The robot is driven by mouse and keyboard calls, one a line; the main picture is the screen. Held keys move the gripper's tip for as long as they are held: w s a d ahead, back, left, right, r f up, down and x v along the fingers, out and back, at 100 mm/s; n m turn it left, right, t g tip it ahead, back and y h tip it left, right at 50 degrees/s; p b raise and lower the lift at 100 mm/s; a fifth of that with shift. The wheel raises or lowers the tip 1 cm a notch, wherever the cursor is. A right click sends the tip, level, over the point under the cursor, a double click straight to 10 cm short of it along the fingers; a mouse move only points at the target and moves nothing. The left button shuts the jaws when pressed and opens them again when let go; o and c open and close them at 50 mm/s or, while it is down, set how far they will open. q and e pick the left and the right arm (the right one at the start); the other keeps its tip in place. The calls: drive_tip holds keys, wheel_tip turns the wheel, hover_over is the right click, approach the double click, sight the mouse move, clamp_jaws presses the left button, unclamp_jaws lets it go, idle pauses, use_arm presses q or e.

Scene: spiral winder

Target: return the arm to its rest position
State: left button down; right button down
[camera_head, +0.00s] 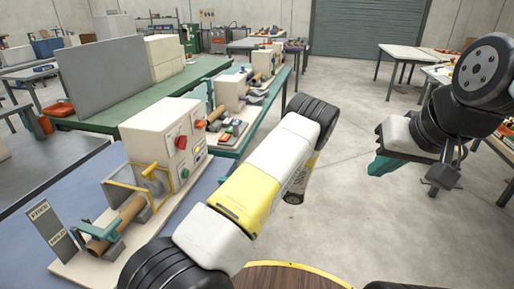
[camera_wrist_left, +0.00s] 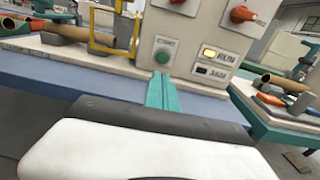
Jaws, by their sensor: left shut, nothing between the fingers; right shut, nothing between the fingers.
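My left gripper (camera_wrist_left: 161,92) shows in the left wrist view, its teal fingers shut and empty, pointing towards the winder's control box and apart from any held thing. In the head view my yellow and white left arm hides it. The winder's cream control box (camera_head: 165,130) stands at the left, with a red knob (camera_head: 181,142), a yellow lamp (camera_head: 198,150) that looks lit, and a green button (camera_head: 185,173). The green button also shows in the wrist view (camera_wrist_left: 164,55), just beyond the fingertips. My right gripper (camera_head: 384,165) hangs at the right, teal fingers shut and empty.
A brown tube (camera_head: 118,226) lies in the winder beside a yellow frame (camera_head: 128,187). A green bench (camera_head: 95,115) with a grey panel (camera_head: 104,75) stands behind. More machines stand on a further table (camera_head: 246,125). The floor (camera_head: 345,215) at centre right is clear.

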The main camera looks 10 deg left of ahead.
use_arm(q)
drive_tip(key=s+d+r+n+t+h, duration=0.1)
drive_tip(key=s+d+r+n+h, duration=0.2)
drive_tip(key=s+r+n+h, duration=0.3)
drive_tip(key=s+d+r+n+t+h, duration=0.2)
drive_tip(key=s+d+r+n+h, duration=0.2)
drive_tip(key=s+r, duration=0.6)
drive_tip(key=s+d+r+n+t+h, duration=0.2)
drive_tip(key=s+d+r+n+h, duration=0.2)
drive_tip(key=r, duration=0.9)
drive_tip(key=s+n+h, duration=0.3)
drive_tip(key=s+h, duration=0.1)
drive_tip(key=h, duration=0.1)
drive_tip(key=shift+s+r+n+h, duration=0.15)
drive_tip(key=shift+r+n+h, duration=0.1)
drive_tip(key=shift+n+h, duration=0.15)
